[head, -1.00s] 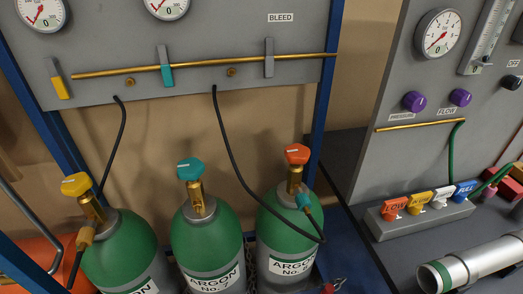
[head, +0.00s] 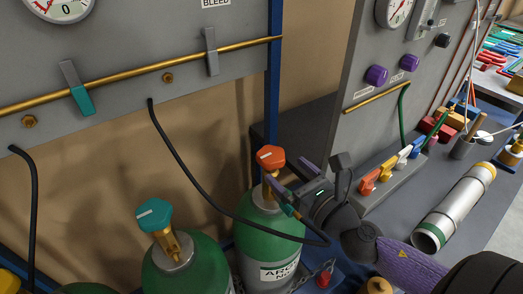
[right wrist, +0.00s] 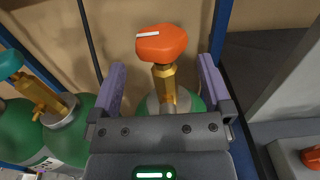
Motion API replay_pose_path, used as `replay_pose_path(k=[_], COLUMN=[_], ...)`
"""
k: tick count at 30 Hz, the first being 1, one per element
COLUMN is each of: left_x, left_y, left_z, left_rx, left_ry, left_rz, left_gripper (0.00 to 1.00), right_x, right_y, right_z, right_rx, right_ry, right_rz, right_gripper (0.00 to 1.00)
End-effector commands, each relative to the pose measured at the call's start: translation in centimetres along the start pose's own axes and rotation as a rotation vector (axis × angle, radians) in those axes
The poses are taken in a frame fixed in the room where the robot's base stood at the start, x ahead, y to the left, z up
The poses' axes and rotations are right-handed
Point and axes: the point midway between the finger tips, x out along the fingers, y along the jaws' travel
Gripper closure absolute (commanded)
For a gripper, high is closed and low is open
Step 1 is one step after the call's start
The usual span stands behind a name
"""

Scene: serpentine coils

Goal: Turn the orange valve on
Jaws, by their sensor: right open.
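The orange valve (head: 270,158) is a knob with a white mark on top of a brass stem, on the right green cylinder (head: 262,222). In the right wrist view the orange valve (right wrist: 162,43) stands ahead of the jaws, between the lines of the two fingers. My right gripper (head: 274,190) reaches in from the right, close beside the valve's stem. The right gripper (right wrist: 160,85) is open, with its purple fingers spread on either side of the brass stem and nothing gripped. I cannot tell if a finger touches. My left gripper is not in view.
A teal-knobbed cylinder (head: 154,214) stands to the left. A black hose (head: 185,165) curves from the panel (head: 130,50) to the right cylinder, passing near my gripper. A block of coloured levers (head: 385,175) and a metal tube (head: 455,208) lie on the bench at right.

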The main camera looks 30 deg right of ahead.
Motion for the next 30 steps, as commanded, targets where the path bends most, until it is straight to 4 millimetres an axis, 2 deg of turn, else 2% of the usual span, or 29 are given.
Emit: replay_pose_path(k=[3, 9, 15, 22, 23, 30], left_x=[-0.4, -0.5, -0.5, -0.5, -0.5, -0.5], left_y=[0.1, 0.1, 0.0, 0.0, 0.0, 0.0], left_z=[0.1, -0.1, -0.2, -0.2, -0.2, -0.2], left_rx=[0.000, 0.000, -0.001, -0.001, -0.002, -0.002], left_ry=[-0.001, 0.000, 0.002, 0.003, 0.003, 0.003], left_rz=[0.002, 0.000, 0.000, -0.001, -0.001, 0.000], left_gripper=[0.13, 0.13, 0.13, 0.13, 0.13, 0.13], right_x=[2.4, 5.0, 6.1, 6.2, 6.2, 6.2], right_y=[-0.1, -0.1, -0.1, 0.0, 0.0, 0.0], right_z=[0.2, 0.0, -0.1, -0.1, -0.1, -0.1], right_rx=[-0.001, 0.002, 0.003, 0.004, 0.004, 0.004], right_ry=[-0.003, 0.000, 0.002, 0.004, 0.004, 0.003], right_rz=[-0.001, -0.002, -0.001, -0.001, -0.001, -0.001], right_gripper=[0.00, 0.00, 0.00, 0.00, 0.02, 0.53])
